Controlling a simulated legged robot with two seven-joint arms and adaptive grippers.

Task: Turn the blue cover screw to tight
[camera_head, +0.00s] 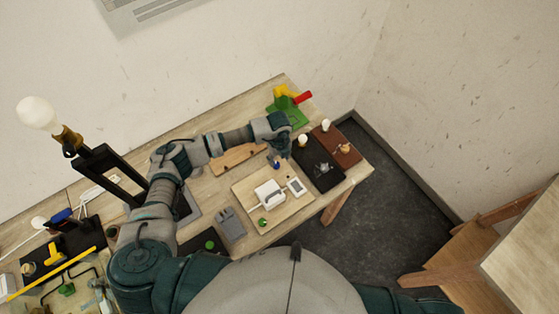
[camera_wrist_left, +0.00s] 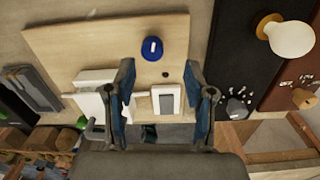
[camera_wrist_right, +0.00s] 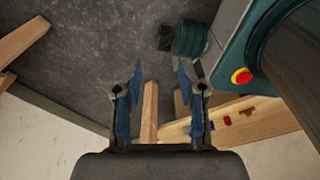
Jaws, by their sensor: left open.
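The blue cover screw (camera_wrist_left: 152,48) stands on the wooden board (camera_wrist_left: 60,40) in the left wrist view, with a light slot mark on its top. In the head view the blue screw (camera_head: 276,165) is near the board's far corner. My left gripper (camera_wrist_left: 160,78) is open and empty, its fingers apart, with the screw ahead of the gap between them and not between the pads. In the head view the left gripper (camera_head: 284,150) hangs just beyond the screw. My right gripper (camera_wrist_right: 158,70) is open and empty over the dark floor.
A white box (camera_head: 268,193) and a white switch (camera_head: 296,187) sit on the board, with a green knob (camera_head: 262,222) near its front. A black tray (camera_head: 319,180) and a brown tray (camera_head: 348,158) with bulbs lie right. A lamp bulb (camera_head: 38,114) rises at left.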

